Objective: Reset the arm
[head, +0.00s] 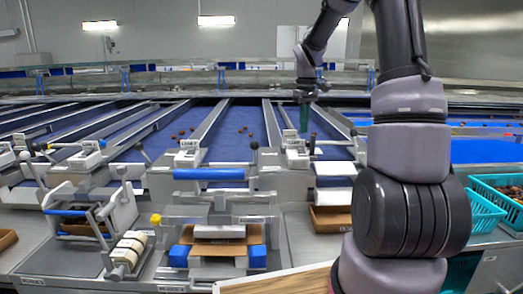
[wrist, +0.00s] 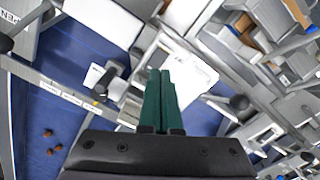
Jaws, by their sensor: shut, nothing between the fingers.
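My gripper (wrist: 160,85) shows in the wrist view with its two green fingers shut together and nothing between them. In the head view my gripper (head: 304,115) is small and points down over the sorting lanes, right of the middle. My arm rises at the right of the head view and reaches forward over the lanes. In the wrist view a white labelled block lies beyond the fingertips; I cannot tell whether they touch it.
Blue sorting lanes (head: 222,138) with metal dividers hold scattered brown dates. A cardboard box (head: 218,246) sits in the station in front, with a blue bar (head: 209,173) above it. Teal baskets (head: 484,218) stand at the right. A wooden board (head: 275,283) lies at the bottom edge.

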